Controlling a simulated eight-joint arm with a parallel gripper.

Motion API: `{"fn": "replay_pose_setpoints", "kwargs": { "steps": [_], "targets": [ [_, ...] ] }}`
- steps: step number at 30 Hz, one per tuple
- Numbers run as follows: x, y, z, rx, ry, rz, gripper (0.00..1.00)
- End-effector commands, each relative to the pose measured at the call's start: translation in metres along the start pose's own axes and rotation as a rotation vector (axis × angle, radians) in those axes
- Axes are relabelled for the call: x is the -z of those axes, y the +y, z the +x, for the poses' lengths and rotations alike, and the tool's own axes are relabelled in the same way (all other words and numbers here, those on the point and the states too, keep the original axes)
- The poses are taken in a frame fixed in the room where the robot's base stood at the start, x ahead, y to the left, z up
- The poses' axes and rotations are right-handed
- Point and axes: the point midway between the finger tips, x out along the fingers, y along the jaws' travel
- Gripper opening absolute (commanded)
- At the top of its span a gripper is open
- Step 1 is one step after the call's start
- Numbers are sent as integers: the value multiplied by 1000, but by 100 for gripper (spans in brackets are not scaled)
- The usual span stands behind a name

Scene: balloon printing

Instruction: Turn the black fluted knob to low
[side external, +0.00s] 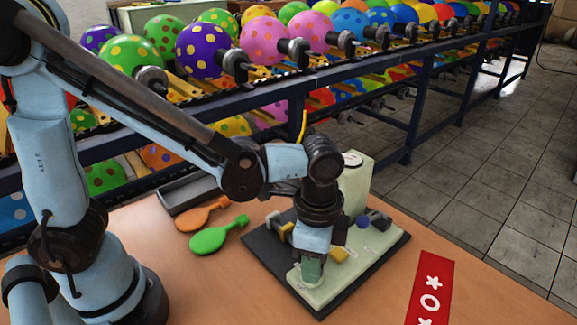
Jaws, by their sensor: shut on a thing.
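My gripper (310,272) points down at the front corner of a pale green panel (345,272) on a dark base board (262,258). Its fingers are closed low over the panel, on what seems to be the black fluted knob. The knob itself is hidden by the fingers and the wrist, so its pointer and setting cannot be read. A pale rounded edge shows around the fingertips.
The panel also carries a blue ball knob (363,222), a dark block (379,219), yellow parts (338,254) and an upright box with a gauge (354,160).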

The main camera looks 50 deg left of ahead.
Motion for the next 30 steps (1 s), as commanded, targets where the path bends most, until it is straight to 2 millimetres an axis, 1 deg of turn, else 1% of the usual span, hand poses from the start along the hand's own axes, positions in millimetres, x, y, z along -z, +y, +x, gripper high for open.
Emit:
{"fn": "replay_pose_setpoints", "kwargs": {
  "steps": [9, 18, 24, 30],
  "targets": [
    [0, 0, 0, 0, -2, -302, 5],
    [0, 0, 0, 0, -2, -556, 5],
    [0, 0, 0, 0, -2, -679, 5],
    [-1, 0, 0, 0, -2, -752, 5]
  ]
}}
